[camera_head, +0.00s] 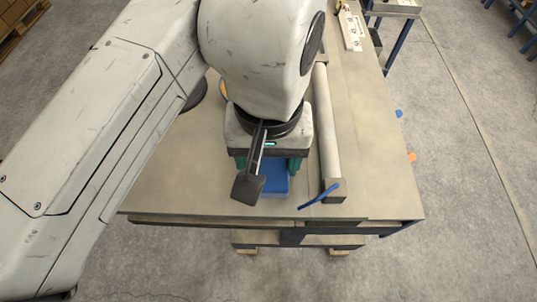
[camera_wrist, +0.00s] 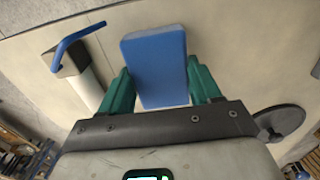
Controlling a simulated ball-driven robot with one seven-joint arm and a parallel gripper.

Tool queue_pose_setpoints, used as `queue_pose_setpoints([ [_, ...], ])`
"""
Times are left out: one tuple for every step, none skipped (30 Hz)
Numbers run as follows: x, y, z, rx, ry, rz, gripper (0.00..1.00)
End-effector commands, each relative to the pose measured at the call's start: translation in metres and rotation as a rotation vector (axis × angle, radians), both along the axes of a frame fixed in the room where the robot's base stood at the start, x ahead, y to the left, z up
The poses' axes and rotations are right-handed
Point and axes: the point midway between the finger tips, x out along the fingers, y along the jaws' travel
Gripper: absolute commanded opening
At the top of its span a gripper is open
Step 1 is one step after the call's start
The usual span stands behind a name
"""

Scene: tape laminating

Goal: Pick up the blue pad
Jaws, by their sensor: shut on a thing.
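The blue pad (camera_head: 275,184) shows partly below my gripper (camera_head: 268,165) in the head view, near the table's front edge. In the wrist view the blue pad (camera_wrist: 155,62) is a flat block with a paler edge. It stands between the two green fingers of my gripper (camera_wrist: 161,88), one on each side. My gripper is shut on it. My wrist hides part of the pad in the head view. I cannot tell whether the pad touches the tabletop.
The table (camera_head: 190,185) is bare to the left of my gripper. A long pale roller (camera_head: 328,130) with a blue handle (camera_head: 320,196) runs along the right. A pallet (camera_head: 20,18) stands far left.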

Motion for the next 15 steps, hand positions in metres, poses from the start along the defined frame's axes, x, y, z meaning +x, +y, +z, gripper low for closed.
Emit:
queue_pose_setpoints([
  [0.0,0.0,0.008,-0.001,-0.001,0.0,0.33],
  [0.0,0.0,0.011,-0.002,-0.001,0.0,0.33],
  [0.0,0.0,0.016,-0.001,0.0,0.0,0.33],
  [0.0,0.0,0.021,-0.001,0.0,-0.001,0.33],
  [0.0,0.0,0.025,-0.002,0.0,-0.001,0.33],
  [0.0,-0.001,0.032,-0.003,-0.001,-0.001,0.33],
  [-0.003,-0.001,0.037,-0.003,-0.003,-0.001,0.33],
  [-0.01,-0.002,0.044,-0.002,-0.003,-0.002,0.33],
  [-0.019,-0.003,0.054,-0.001,-0.004,-0.001,0.33],
  [-0.024,-0.004,0.056,0.001,-0.005,-0.001,0.33],
  [-0.03,-0.005,0.062,0.001,-0.005,-0.003,0.33],
  [-0.038,-0.007,0.071,0.002,-0.006,-0.002,0.33],
  [-0.044,-0.008,0.078,0.002,-0.004,-0.001,0.33],
  [-0.05,-0.009,0.085,0.003,-0.006,-0.002,0.33],
  [-0.06,-0.011,0.09,0.0,-0.004,-0.002,0.33],
])
